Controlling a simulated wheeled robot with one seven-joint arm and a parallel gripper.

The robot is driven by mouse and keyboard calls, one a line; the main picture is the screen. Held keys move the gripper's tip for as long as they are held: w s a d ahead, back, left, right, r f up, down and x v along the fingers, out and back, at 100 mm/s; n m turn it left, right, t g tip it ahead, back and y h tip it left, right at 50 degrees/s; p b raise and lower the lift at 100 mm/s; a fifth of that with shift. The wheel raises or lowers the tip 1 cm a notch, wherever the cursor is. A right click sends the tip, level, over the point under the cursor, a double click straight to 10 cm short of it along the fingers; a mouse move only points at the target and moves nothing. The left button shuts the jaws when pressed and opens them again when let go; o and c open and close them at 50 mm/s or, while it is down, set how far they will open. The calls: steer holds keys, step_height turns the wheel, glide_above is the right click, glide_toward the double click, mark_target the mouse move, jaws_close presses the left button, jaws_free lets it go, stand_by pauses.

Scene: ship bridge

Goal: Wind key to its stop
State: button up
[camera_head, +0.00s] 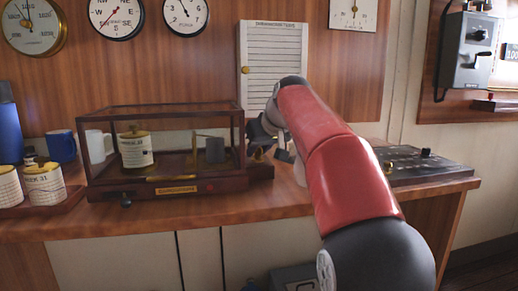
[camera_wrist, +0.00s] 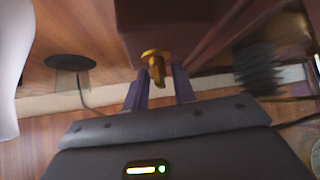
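The brass key (camera_wrist: 155,60) sticks out of the dark end of a wooden case in the wrist view. In the head view the glass-sided case (camera_head: 165,160) stands on the counter, and the key (camera_head: 258,154) is a small brass spot at its right end, partly hidden by my gripper (camera_head: 270,143). In the wrist view my gripper (camera_wrist: 160,80) has its two fingers apart, one on each side of the key, with visible gaps. Whether the fingertips reach fully around the key's grip is hard to tell.
Lidded pots (camera_head: 44,184) and a blue mug (camera_head: 61,146) stand left of the case. A dark control panel (camera_head: 420,165) lies on the counter to the right, behind my red arm. A louvred white box (camera_head: 273,65) hangs behind. Some bare counter (camera_head: 220,205) shows in front.

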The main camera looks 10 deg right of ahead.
jaws_close()
steer(key=shift+m+h+p, duration=0.3)
steer(key=shift+m+h, duration=0.4)
steer(key=shift+m, duration=0.1)
steer(key=shift+o, duration=1.7)
jaws_free()
steer(key=v, duration=0.7)
steer(key=shift+s+r, duration=0.2)
steer(key=shift+s, duration=0.15)
